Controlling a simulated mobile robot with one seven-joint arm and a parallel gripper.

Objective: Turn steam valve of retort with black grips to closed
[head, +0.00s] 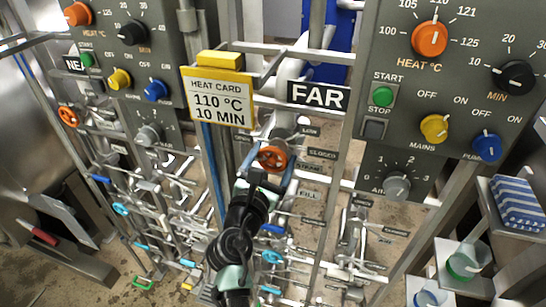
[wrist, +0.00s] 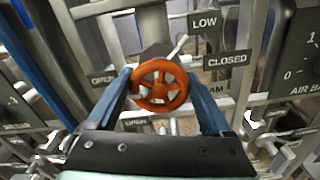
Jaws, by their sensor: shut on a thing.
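The orange steam valve handwheel (head: 272,158) sits below the FAR sign, beside the STEAM label. It fills the middle of the wrist view (wrist: 161,86). My gripper (head: 262,178) reaches up to it from below; in the wrist view its two blue fingers (wrist: 161,92) are shut on the wheel from left and right. A thin pale pointer (wrist: 178,46) behind the wheel slants up and right, below and left of the LOW plate (wrist: 203,22). The CLOSED plate (wrist: 227,58) is to the right. Black grips cannot be made out on either retort.
The FAR panel (head: 455,85) with its knobs is at the right, the other panel (head: 125,70) at the left. A second orange wheel (head: 68,117) is on the left unit. Rails, pipes and small coloured valve handles crowd around my arm. Cups stand on shelves lower right.

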